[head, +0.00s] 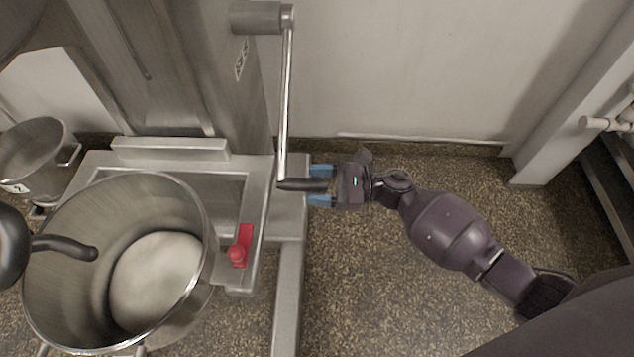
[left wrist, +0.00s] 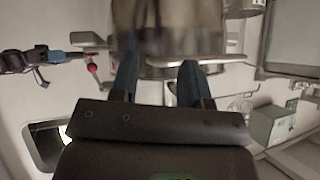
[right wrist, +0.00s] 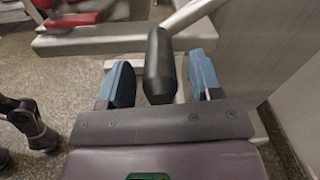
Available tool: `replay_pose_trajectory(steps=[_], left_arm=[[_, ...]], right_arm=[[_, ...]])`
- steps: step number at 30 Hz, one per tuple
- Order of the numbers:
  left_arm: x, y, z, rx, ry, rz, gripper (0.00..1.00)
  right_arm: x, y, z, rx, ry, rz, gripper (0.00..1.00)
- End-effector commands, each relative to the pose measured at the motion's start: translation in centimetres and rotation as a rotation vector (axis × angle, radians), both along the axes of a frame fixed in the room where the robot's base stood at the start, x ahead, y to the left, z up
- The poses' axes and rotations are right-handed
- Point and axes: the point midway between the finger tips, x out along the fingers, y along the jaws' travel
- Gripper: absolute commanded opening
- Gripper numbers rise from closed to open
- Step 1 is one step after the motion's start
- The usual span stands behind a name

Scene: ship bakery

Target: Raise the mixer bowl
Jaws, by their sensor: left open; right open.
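The steel mixer bowl (head: 205,240) sits at the left of the head view beside the mixer frame, with a pale mass (head: 155,278) inside. A long crank lever (head: 286,100) hangs from the mixer column and ends in a black handle (head: 295,184). My right gripper (head: 321,186) is open, with its blue fingers on either side of the handle. The right wrist view shows the black handle (right wrist: 159,65) between the fingers, with visible gaps at both sides. My left gripper (left wrist: 158,82) is open in the left wrist view, near a blurred metal surface; it is not in the head view.
A red knob (head: 238,254) is on the mixer frame (head: 262,200) right of the bowl. A smaller steel bowl (head: 35,150) stands at the far left. A black bent hook (head: 70,245) reaches over the bowl. Speckled floor (head: 360,290) is clear below my right arm; a rack stands far right.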

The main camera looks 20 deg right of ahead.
Motion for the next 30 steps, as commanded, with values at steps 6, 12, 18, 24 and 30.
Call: replay_pose_trajectory(steps=[6, 12, 18, 24, 30], left_arm=[[0.0, 0.01, 0.02, 0.0, -0.001, 0.001, 0.43], [0.01, 0.02, 0.03, 0.0, -0.001, 0.001, 0.43], [0.02, 0.02, 0.03, 0.0, -0.001, 0.001, 0.43], [0.02, 0.04, 0.05, 0.0, -0.001, 0.001, 0.43], [0.31, 0.05, 0.68, 0.006, -0.006, 0.0, 0.43]], right_arm=[[0.1, 0.2, 0.01, 0.0, 0.0, 0.0, 0.59], [0.08, 0.18, 0.01, 0.0, 0.0, 0.0, 0.44], [0.07, 0.17, 0.01, 0.0, 0.0, 0.0, 0.13], [0.07, 0.17, 0.03, 0.001, 0.0, -0.001, 0.0], [-0.21, 0.29, 0.88, 0.007, 0.011, -0.001, 0.0]])
